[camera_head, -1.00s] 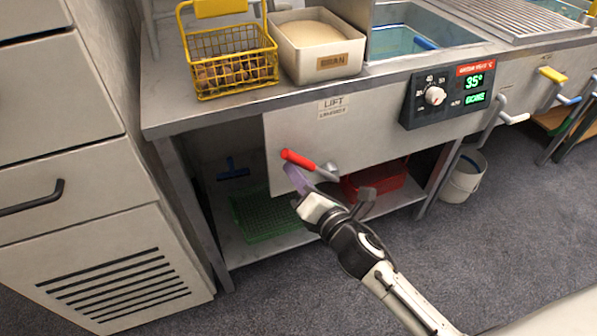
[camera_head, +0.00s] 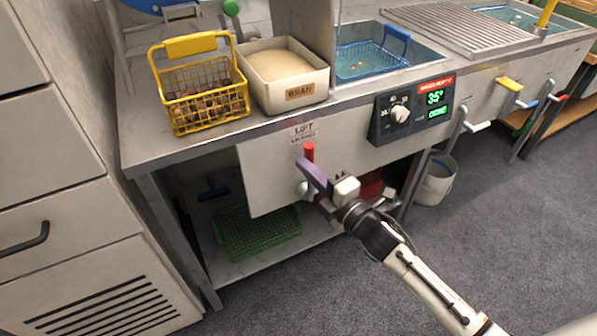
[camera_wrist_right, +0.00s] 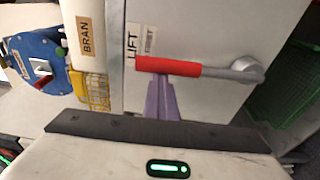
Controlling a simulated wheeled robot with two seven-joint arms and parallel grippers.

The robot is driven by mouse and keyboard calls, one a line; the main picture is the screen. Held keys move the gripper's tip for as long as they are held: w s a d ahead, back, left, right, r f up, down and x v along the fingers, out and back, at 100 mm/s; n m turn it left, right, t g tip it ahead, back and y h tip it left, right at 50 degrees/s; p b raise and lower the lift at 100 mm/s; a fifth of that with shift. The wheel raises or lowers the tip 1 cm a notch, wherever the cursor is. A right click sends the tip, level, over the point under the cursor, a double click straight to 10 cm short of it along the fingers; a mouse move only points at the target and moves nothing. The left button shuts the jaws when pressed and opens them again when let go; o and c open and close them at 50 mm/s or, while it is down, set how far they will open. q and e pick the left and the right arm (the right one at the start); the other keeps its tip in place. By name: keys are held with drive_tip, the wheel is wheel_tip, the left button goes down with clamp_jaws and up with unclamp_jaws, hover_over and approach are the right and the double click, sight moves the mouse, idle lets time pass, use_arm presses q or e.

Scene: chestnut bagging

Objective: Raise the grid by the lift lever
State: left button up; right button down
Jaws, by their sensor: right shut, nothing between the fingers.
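The lift lever has a red grip (camera_head: 309,152) and a grey pivot on the steel front panel, under the LIFT label (camera_head: 303,130). The grip points up in the head view. My right gripper (camera_head: 303,163) has purple fingers, shut and empty, close beside the grip. In the right wrist view the finger tips (camera_wrist_right: 162,85) lie against or just under the red grip (camera_wrist_right: 170,67); contact is not certain. The blue wire grid (camera_head: 370,62) with its blue handle shows in the basin behind the panel. My left gripper is not in view.
A yellow basket (camera_head: 200,95) of chestnuts and a BRAN tray (camera_head: 290,95) stand on the counter. A control box (camera_head: 410,110) reads 35°. A green crate (camera_head: 255,232) is on the lower shelf, and a bucket (camera_head: 437,180) stands on the floor.

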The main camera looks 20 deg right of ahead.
use_arm(q)
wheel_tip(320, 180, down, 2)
drive_tip(key=b, duration=0.3)
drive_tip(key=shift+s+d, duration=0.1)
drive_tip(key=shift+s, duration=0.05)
use_arm(e)
drive_tip(key=w+d+f+m+t, duration=0.1)
drive_tip(key=w+d+f+m, duration=0.1)
drive_tip(key=d+m, duration=0.6)
drive_tip(key=d+f, duration=0.1)
drive_tip(key=d, duration=0.3)
drive_tip(key=shift+w+d+f+m, duration=0.2)
drive_tip(key=shift+d+m, duration=0.1)
drive_tip(key=shift+m, duration=0.1)
drive_tip(key=shift+f, duration=0.1)
drive_tip(key=a+r+p, duration=0.3)
drive_tip(key=r+p, duration=0.1)
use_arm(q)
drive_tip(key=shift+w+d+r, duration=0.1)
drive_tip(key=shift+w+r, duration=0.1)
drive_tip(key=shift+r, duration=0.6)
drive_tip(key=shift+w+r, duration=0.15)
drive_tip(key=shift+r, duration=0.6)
use_arm(e)
drive_tip(key=v, duration=0.9)
drive_tip(key=shift+s+a+f, duration=0.2)
drive_tip(key=shift+s+f, duration=0.15)
drive_tip(key=shift+s, duration=0.1)
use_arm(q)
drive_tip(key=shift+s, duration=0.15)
